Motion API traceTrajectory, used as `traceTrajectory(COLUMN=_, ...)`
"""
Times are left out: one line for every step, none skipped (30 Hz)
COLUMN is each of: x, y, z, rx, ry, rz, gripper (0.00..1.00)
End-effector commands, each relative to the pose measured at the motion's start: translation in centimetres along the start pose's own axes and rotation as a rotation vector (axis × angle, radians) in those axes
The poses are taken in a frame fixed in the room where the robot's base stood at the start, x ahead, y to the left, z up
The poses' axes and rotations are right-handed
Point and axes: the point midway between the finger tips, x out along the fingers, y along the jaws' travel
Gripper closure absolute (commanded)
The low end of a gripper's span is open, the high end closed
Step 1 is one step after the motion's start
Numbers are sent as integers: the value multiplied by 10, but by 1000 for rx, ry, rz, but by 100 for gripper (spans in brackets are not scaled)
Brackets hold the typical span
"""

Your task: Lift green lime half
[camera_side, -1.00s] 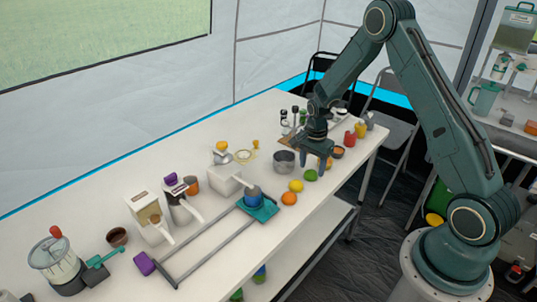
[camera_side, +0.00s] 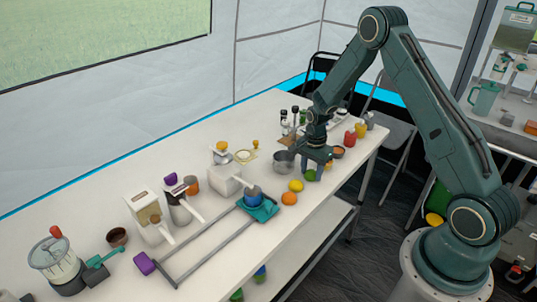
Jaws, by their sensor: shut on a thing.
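The green lime half (camera_side: 310,175) is near the right part of the white table, close to its front edge. My gripper (camera_side: 312,168) is down over it, with its fingers closed around it. The gripper hides the upper part of the lime. I cannot tell from this view whether the lime touches the table.
A yellow lemon (camera_side: 296,186) and an orange (camera_side: 289,198) lie just to the left. A grey metal pot (camera_side: 284,162) stands behind them. A small bowl (camera_side: 337,152) and red and yellow peppers (camera_side: 350,137) are to the right. A teal-ended rail device (camera_side: 262,210) lies further left.

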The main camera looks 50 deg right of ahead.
Motion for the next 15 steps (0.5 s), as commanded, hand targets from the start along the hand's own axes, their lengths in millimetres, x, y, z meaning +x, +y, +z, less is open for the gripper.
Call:
traceTrajectory(x=0, y=0, z=0, rx=0, ry=0, rz=0, gripper=71)
traceTrajectory(x=-1, y=0, z=0, rx=0, ry=0, rz=-1, gripper=71)
traceTrajectory(x=-2, y=0, z=0, rx=0, ry=0, rz=-1, gripper=71)
traceTrajectory(x=-3, y=0, z=0, rx=0, ry=0, rz=-1, gripper=71)
traceTrajectory(x=-4, y=0, z=0, rx=0, ry=1, rz=-1, gripper=71)
traceTrajectory(x=-6, y=0, z=0, rx=0, ry=1, rz=-2, gripper=71)
traceTrajectory(x=-7, y=-1, z=0, rx=0, ry=1, rz=-2, gripper=71)
traceTrajectory(x=-9, y=0, z=0, rx=0, ry=1, rz=-2, gripper=71)
traceTrajectory(x=-12, y=0, z=0, rx=0, ry=1, rz=-1, gripper=71)
traceTrajectory(x=-14, y=0, z=0, rx=0, ry=0, rz=-1, gripper=71)
traceTrajectory(x=-16, y=0, z=0, rx=0, ry=0, rz=-1, gripper=71)
traceTrajectory(x=-19, y=0, z=0, rx=0, ry=1, rz=-2, gripper=71)
traceTrajectory(x=-21, y=-1, z=0, rx=0, ry=1, rz=-2, gripper=71)
traceTrajectory(x=-23, y=0, z=0, rx=0, ry=1, rz=-2, gripper=71)
traceTrajectory(x=-26, y=0, z=0, rx=0, ry=0, rz=-1, gripper=71)
